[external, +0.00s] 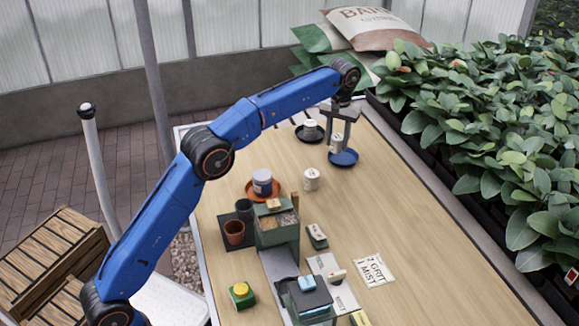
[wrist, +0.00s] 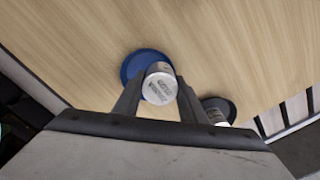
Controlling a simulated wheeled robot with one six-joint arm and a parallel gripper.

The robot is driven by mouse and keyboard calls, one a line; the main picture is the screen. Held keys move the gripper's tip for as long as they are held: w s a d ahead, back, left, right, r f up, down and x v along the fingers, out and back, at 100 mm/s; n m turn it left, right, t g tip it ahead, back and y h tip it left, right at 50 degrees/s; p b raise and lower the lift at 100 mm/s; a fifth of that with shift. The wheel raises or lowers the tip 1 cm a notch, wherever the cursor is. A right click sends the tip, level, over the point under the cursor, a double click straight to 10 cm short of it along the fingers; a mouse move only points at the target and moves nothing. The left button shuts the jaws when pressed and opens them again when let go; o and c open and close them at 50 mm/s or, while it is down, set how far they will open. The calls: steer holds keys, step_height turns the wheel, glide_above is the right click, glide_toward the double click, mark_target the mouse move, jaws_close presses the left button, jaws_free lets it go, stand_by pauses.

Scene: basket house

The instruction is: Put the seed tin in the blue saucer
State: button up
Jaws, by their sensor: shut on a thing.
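My gripper (external: 338,128) is at the far end of the table, pointing down. It is shut on a small white tin with dark print (external: 336,143), which also shows between the fingers in the wrist view (wrist: 159,86). The tin is over the blue saucer (external: 344,158); the saucer shows behind it in the wrist view (wrist: 136,64). I cannot tell whether the tin touches the saucer. The print is too small to read.
A black saucer (external: 300,134) with another tin (external: 310,130) is just left of my gripper. A white tin (external: 311,179) stands on bare wood, near a terracotta saucer (external: 250,190) holding a larger tin (external: 262,182). Leafy plants (external: 480,130) line the right edge.

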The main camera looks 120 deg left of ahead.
mark_target(340, 135)
steer(key=shift+f, duration=1.7)
steer(key=o, duration=1.1)
steer(key=shift+c, duration=0.2)
step_height(340, 135, up, 7)
steer(key=shift+r, duration=0.3)
